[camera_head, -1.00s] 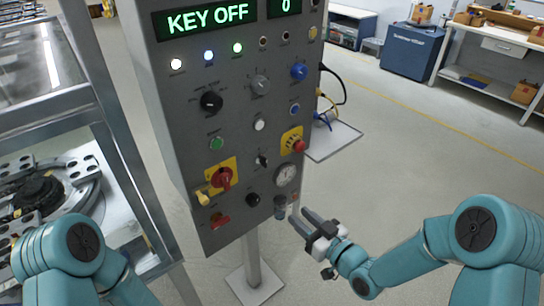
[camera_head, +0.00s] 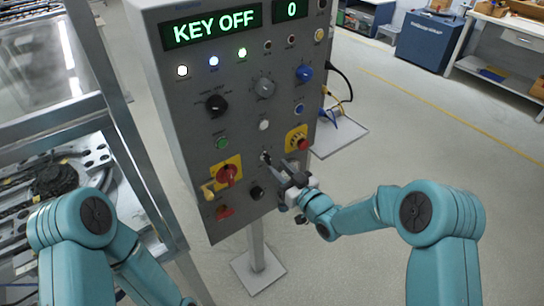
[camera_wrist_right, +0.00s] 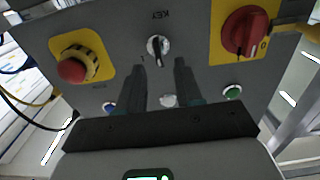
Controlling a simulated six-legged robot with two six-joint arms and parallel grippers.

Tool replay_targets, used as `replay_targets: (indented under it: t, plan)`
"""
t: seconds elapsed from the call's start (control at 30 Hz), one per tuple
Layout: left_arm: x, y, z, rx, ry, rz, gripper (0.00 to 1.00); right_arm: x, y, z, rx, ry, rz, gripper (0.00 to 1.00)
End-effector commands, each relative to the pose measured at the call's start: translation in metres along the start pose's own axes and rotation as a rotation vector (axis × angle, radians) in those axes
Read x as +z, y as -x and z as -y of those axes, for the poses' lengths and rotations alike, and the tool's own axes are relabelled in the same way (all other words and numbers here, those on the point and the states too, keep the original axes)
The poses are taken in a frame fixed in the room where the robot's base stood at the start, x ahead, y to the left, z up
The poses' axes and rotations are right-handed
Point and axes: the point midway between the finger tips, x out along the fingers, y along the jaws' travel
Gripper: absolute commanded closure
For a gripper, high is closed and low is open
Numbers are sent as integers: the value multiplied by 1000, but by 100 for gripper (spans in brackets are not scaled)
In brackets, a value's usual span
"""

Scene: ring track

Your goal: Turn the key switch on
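The key switch (camera_head: 265,157) is a small dark knob on the lower middle of the grey panel (camera_head: 185,120). The right wrist view shows the key switch (camera_wrist_right: 158,47) under an upside-down "KEY" label, with its dark bar roughly upright. My right gripper (camera_head: 273,167) is at the panel beside the switch and partly covers that area. In the right wrist view its two fingers (camera_wrist_right: 161,70) are apart with nothing between them, their tips just short of the switch. The display (camera_head: 217,27) reads "KEY OFF". My left arm shows at lower left, but its gripper is out of view.
A red rotary switch on yellow (camera_head: 228,174), a red stop button (camera_head: 302,144) and a black knob (camera_head: 257,193) surround the key switch. A metal frame (camera_head: 130,150) stands left of the panel. Floor at right is clear.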

Motion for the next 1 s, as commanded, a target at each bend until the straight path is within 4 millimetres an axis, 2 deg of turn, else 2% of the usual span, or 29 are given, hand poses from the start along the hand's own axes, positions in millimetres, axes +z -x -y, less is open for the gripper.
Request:
replay_targets:
  t: [0.1,0.23,0.4,0.63,0.73,0.77,1.0]
  plan:
    - [0,8,-3,0,0,0,48,-2,-23,0,-1,1,0,65]
    - [0,11,-4,0,0,0,48,-1,-38,-1,-1,0,0,65]
    - [0,12,-4,0,0,0,48,0,-45,-2,0,0,0,65]
    - [0,11,-4,0,0,0,48,0,-45,-2,0,0,1,65]
    - [0,11,-4,0,0,0,48,0,-45,-2,0,0,0,97]
    - [0,11,-4,0,0,0,48,0,-45,-2,0,0,0,100]
    - [0,8,-3,0,0,0,48,2,-45,-2,0,-11,0,100]
